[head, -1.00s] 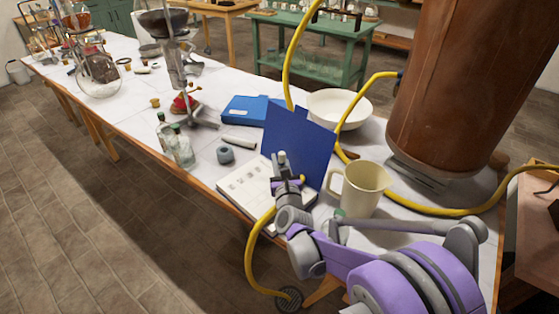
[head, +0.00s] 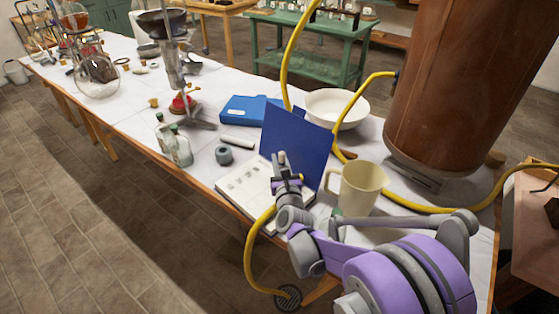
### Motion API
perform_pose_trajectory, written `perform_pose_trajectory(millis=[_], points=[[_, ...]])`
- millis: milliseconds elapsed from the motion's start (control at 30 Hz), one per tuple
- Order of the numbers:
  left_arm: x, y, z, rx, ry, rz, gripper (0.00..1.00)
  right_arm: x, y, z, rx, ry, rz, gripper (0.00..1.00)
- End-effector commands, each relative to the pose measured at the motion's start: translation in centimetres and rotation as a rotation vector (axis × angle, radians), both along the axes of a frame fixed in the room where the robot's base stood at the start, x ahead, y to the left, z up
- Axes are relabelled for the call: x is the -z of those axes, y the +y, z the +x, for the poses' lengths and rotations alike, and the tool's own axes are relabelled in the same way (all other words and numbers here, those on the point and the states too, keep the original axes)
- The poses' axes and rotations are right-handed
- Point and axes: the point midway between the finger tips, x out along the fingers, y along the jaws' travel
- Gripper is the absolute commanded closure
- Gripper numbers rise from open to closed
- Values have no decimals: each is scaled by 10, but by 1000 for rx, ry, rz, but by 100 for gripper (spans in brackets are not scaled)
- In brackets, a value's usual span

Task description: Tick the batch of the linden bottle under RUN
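An open book (head: 236,189) lies near the table's front edge. Its white page carries rows of small dark marks too small to read, and its blue cover (head: 302,137) stands raised behind. My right gripper (head: 281,159) is over the right part of the page, in front of the cover. Its fingers are too small and overlapped to tell whether they are open or hold anything. Two clear glass bottles with green stoppers, one in front (head: 181,150) and one behind (head: 162,131), stand left of the book. No label is legible. My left gripper is out of view.
A grey pot (head: 224,155) and a white roll (head: 237,140) lie between bottles and book. A cream jug (head: 359,189) stands close right of my arm. A white bowl (head: 339,104), blue box (head: 247,108) and yellow hose (head: 249,265) are near.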

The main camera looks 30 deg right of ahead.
Motion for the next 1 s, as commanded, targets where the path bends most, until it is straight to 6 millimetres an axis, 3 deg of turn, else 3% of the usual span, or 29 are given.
perform_pose_trajectory(millis=[267, 1000], points=[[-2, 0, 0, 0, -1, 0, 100, -2, 0, 0, 0, 0, 0, 100], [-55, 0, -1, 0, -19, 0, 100, -60, 0, 0, 0, -1, 1, 100]])
